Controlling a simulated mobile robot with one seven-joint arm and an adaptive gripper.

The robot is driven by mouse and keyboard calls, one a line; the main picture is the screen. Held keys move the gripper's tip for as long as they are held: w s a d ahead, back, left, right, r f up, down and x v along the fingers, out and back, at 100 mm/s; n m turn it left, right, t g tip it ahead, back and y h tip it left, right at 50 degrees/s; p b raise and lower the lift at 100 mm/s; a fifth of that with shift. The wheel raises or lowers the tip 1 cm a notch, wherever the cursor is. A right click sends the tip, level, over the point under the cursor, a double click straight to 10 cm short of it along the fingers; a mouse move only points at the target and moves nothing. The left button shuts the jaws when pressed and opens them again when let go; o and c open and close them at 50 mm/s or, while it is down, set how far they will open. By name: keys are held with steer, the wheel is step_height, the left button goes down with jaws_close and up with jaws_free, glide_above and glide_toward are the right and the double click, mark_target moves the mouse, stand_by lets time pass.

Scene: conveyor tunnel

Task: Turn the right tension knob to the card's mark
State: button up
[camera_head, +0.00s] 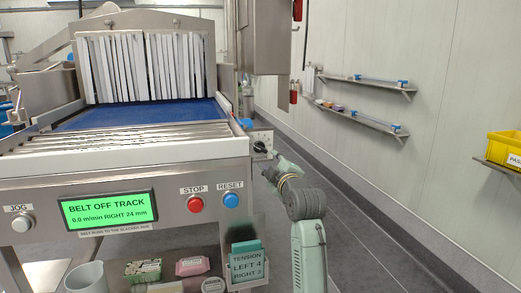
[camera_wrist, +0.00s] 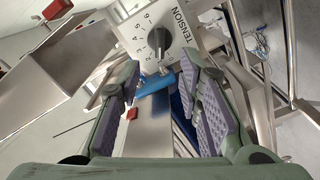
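The right tension knob (camera_wrist: 160,42) is a dark knob on a pale plate (camera_wrist: 185,18) with a ring of numbers and the word TENSION. In the head view the knob (camera_head: 260,147) sits at the right end of the conveyor. I cannot tell which number it points to. The card (camera_head: 247,267) below the panel reads TENSION LEFT 4 RIGHT 3. My gripper (camera_wrist: 162,82) is open and empty, its purple-padded fingers spread on either side of the knob in the wrist view, just short of it. In the head view my gripper (camera_head: 271,173) is beside the knob plate, partly hidden by my arm.
The green screen (camera_head: 108,209) reads BELT OFF TRACK, 0.0 m/min, RIGHT 24 mm. A red STOP button (camera_head: 195,204) and blue RESET button (camera_head: 231,200) are on the front panel. A blue part (camera_wrist: 154,84) lies below the knob. The floor to the right is clear.

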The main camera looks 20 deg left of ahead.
mark_target(262, 150)
steer(key=p+x, duration=0.2)
steer(key=x, duration=0.8)
steer(key=shift+a, duration=0.1)
jaws_close()
